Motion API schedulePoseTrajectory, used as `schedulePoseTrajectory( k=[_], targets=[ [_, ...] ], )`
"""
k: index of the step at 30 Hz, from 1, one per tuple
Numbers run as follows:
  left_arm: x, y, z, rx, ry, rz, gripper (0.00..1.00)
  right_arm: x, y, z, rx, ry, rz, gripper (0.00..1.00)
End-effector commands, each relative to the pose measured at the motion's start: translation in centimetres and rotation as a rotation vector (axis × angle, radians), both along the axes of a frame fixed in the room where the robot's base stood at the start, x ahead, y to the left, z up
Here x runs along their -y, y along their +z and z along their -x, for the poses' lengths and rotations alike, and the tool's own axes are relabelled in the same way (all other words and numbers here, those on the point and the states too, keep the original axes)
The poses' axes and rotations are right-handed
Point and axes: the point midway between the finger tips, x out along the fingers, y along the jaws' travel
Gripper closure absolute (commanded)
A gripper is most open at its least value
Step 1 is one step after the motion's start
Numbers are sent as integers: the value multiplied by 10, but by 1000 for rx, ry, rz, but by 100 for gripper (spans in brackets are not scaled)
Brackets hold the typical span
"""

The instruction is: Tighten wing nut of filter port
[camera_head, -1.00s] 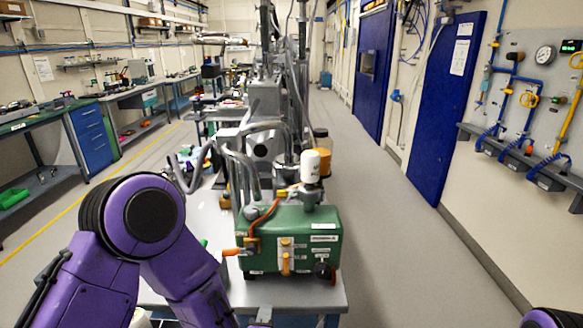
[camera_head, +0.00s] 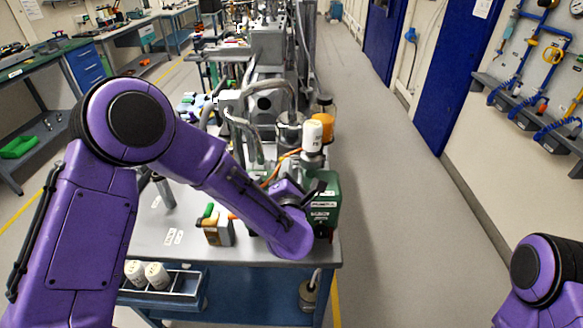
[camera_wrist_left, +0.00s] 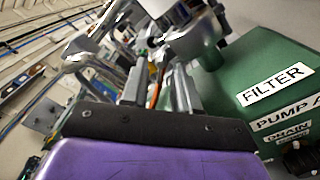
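The green pump (camera_head: 325,210) stands on the bench, partly hidden behind my left arm. It also shows in the left wrist view (camera_wrist_left: 235,65), with a FILTER label on its top. A white filter canister (camera_head: 312,137) stands upright above the pump. In the left wrist view a metal clamp-like fitting (camera_wrist_left: 195,42) sits on a green neck; I cannot clearly make out the wing nut. My left gripper (camera_head: 311,187) is at the pump, below the canister. In the left wrist view its two fingers (camera_wrist_left: 160,85) are apart, just short of the fitting. My right gripper is out of view.
A rack with white cylinders (camera_head: 146,272) is at the bench's front. Metal hoses (camera_head: 240,130) rise behind the pump. The aisle floor (camera_head: 400,220) at right is clear.

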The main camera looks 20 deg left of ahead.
Motion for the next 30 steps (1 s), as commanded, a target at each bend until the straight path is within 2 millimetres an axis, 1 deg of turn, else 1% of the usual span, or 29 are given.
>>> schedulePoseTrajectory(
  k=[5,6,8,9,20,26,30],
  targets=[
    [0,-1,-1,0,-1,-1,70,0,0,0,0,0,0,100],
    [0,-1,0,0,-1,-1,77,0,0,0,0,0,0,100],
    [0,-1,0,0,-1,-1,96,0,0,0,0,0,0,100],
    [0,-1,0,0,-1,-1,100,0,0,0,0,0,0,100],
    [1,-1,0,-8,-1,-26,100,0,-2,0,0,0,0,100],
    [0,-1,0,-34,-1,-113,100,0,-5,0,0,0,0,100],
    [0,-1,0,-63,-2,-218,100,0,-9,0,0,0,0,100]
  ],
)
